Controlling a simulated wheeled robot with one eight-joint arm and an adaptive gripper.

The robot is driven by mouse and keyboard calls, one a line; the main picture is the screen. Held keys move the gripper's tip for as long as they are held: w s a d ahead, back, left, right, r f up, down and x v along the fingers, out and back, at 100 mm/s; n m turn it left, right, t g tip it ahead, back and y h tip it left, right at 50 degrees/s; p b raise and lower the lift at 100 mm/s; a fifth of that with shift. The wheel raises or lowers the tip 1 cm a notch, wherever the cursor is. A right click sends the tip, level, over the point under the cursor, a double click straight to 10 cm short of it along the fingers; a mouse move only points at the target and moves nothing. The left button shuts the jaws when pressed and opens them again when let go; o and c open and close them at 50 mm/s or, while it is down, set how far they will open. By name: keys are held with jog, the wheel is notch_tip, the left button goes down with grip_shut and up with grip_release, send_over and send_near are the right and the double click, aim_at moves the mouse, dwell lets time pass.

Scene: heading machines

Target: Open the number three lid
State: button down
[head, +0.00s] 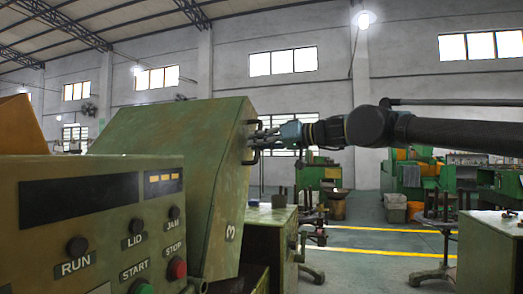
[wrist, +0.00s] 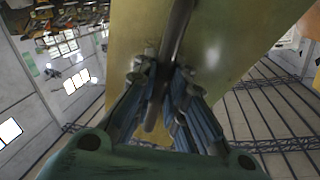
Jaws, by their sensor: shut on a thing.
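The green, worn lid (head: 222,190) with a number 3 painted low on its face stands in the middle of the head view, its face tilted. Its bar handle (head: 251,158) is on the upper right of that face. My gripper (head: 262,140) reaches in from the right, its fingers closed around the handle. In the wrist view the fingers of my gripper (wrist: 160,90) close on the dark handle bar (wrist: 178,35), with the lid's yellow-green surface (wrist: 225,45) behind it. How far the lid stands open I cannot tell.
A control panel (head: 100,215) with RUN, LID, JAM, START and STOP buttons fills the lower left. A green cabinet (head: 270,240) stands right of the lid. Open floor with yellow lines (head: 385,253) lies behind, and another cabinet (head: 488,250) is at the right edge.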

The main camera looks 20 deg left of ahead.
jog(key=shift+s, duration=0.1)
dwell(0.3)
jog(key=c, duration=1.6)
grip_release()
jog(key=shift+d, duration=0.1)
jog(key=shift+d, duration=0.1)
jog(key=s+d, duration=0.1)
jog(key=d, duration=1)
jog(key=shift+s+d+r, duration=0.2)
jog(key=shift+d+r, duration=0.15)
jog(key=shift+r, duration=0.1)
